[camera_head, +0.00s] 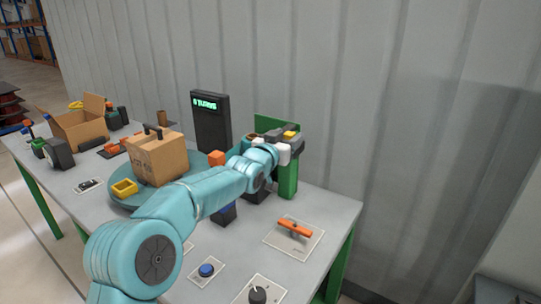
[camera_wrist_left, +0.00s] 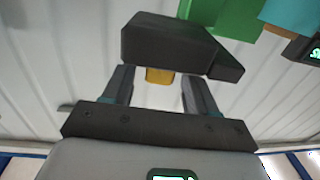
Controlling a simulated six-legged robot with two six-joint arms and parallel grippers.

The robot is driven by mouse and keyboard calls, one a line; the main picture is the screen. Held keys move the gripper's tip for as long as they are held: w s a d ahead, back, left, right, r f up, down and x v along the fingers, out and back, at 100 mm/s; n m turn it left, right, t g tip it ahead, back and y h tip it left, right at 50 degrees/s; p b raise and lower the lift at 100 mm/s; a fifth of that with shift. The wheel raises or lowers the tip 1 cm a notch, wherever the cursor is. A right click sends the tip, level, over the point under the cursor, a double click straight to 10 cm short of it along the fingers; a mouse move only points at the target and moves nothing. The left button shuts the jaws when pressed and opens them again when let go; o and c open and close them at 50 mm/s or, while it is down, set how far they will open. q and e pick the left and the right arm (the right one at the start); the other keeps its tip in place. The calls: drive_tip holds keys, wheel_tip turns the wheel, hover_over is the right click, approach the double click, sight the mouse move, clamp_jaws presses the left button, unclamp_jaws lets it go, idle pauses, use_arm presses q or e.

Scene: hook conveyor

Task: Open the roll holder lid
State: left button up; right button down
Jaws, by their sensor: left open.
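The roll holder appears to be the green stand (camera_head: 288,180) at the back right of the table, with a green panel behind it. My left gripper (camera_head: 288,138) is at its top, and my arm covers much of it. In the left wrist view the open left gripper (camera_wrist_left: 158,80) has its two fingers apart. A dark block (camera_wrist_left: 165,42), perhaps the lid, lies just beyond the fingertips, with a small yellow piece (camera_wrist_left: 160,75) showing between them. I cannot tell whether the fingers touch it. A green part (camera_wrist_left: 225,15) shows behind. My right gripper is not in view.
A black display (camera_head: 210,122) stands behind my arm. A cardboard box (camera_head: 157,158) and a yellow tray (camera_head: 124,188) sit on a round turquoise platform. An orange handle (camera_head: 295,229), a blue button (camera_head: 206,270) and a black knob (camera_head: 257,294) are at the front right.

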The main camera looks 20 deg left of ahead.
use_arm(q)
drive_tip(key=s+a+b, duration=0.2)
drive_tip(key=s+b, duration=0.2)
drive_tip(key=s, duration=1)
drive_tip(key=shift+s, duration=0.15)
drive_tip(key=shift+s+f, duration=0.1)
drive_tip(key=shift+s, duration=0.05)
